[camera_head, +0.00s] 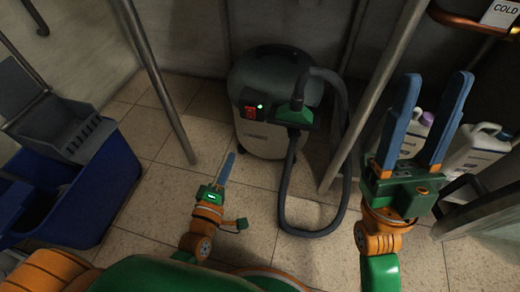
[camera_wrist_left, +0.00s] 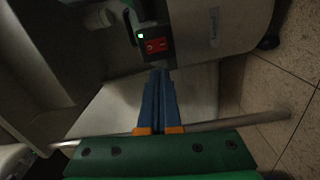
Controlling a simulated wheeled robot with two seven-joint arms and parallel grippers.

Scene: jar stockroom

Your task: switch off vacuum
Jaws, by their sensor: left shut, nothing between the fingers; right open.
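The vacuum (camera_head: 262,140) is a grey canister with a dark top and a black hose, standing on the tiled floor. Its red switch (camera_head: 250,111) sits on a dark panel on the front left, beside a lit green light (camera_head: 260,106). My left gripper (camera_head: 230,156) is shut and empty, in front of and below the switch. In the left wrist view its blue fingers (camera_wrist_left: 160,72) lie together, pointing toward the red switch (camera_wrist_left: 157,45), with a visible gap; the green light (camera_wrist_left: 141,36) glows there too. My right gripper (camera_head: 437,82) is open and empty, at the right.
A blue mop bucket (camera_head: 75,195) with a grey wringer stands at the left. Metal posts (camera_head: 160,85) rise on both sides of the vacuum. The hose (camera_head: 285,195) loops on the floor. White jugs (camera_head: 475,150) stand at the right behind my right gripper.

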